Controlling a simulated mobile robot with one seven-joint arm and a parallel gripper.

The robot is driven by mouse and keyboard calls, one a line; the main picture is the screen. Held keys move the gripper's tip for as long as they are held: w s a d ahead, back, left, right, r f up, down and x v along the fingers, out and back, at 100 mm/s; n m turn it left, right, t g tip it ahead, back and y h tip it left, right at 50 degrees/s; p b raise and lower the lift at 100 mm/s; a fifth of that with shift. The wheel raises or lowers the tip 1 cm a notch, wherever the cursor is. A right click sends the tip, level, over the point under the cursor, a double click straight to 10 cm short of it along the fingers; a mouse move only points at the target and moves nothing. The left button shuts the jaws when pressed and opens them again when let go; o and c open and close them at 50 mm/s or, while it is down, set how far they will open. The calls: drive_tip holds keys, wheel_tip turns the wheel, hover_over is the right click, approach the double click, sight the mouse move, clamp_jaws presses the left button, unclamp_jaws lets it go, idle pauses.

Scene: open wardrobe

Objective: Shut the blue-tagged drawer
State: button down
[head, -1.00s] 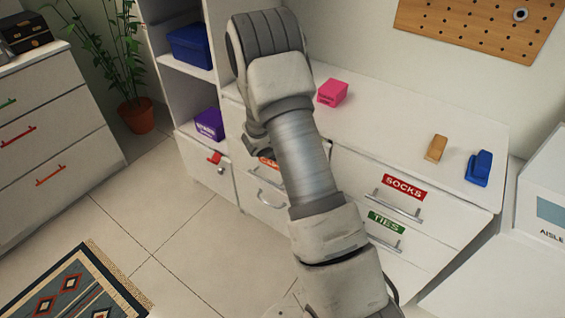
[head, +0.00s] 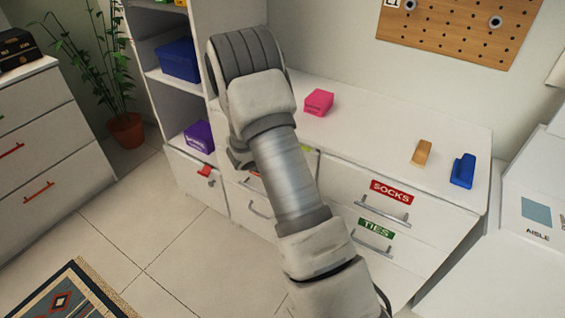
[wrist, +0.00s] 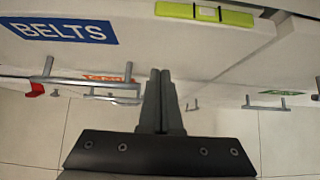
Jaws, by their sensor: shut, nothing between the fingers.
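The blue tag reading BELTS (wrist: 62,28) is on a white drawer front close at the upper left of the wrist view. A grey bar handle (wrist: 92,84) shows below the tag. My gripper (wrist: 160,76) is shut and empty, its fingertips to the right of the tag and handle. I cannot tell whether they touch the drawer front. In the head view, my arm hides the blue tag and the gripper tips, so how far the drawer stands out is unclear.
A yellow-green piece (wrist: 205,12) lies right of the tag. The dresser also has red SOCKS (head: 391,192) and green TIES (head: 376,228) drawers. A pink box (head: 318,102) stands on top. A shelf unit stands left; the floor (head: 150,240) in front is clear.

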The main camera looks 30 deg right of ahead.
drive_tip(key=a+f+p+v, duration=0.1)
drive_tip(key=p+v, duration=0.1)
drive_tip(key=v, duration=0.9)
drive_tip(key=s+r+m+g+y, duration=0.1)
drive_tip(key=s+r+m, duration=0.55)
drive_tip(key=r, duration=0.25)
drive_tip(key=s+r+m+y, duration=0.1)
drive_tip(key=s+r+m, duration=0.55)
drive_tip(key=r, duration=0.25)
drive_tip(key=s+a+r+m+t+y, duration=0.1)
drive_tip(key=s+a+r+m+y, duration=0.3)
drive_tip(key=s, duration=0.3)
drive_tip(key=s+a+r+m+t+y, duration=0.1)
drive_tip(key=s+a+r+m+y, duration=0.1)
drive_tip(key=s+a+r+m, duration=0.35)
wheel_tip(320, 180, up, 11)
drive_tip(key=s+a+m+p, duration=0.1)
drive_tip(key=s+p, duration=0.1)
drive_tip(key=p, duration=1)
drive_tip(key=shift+s+a+f, duration=0.15)
drive_tip(key=shift+a, duration=0.05)
drive_tip(key=shift+m, duration=0.25)
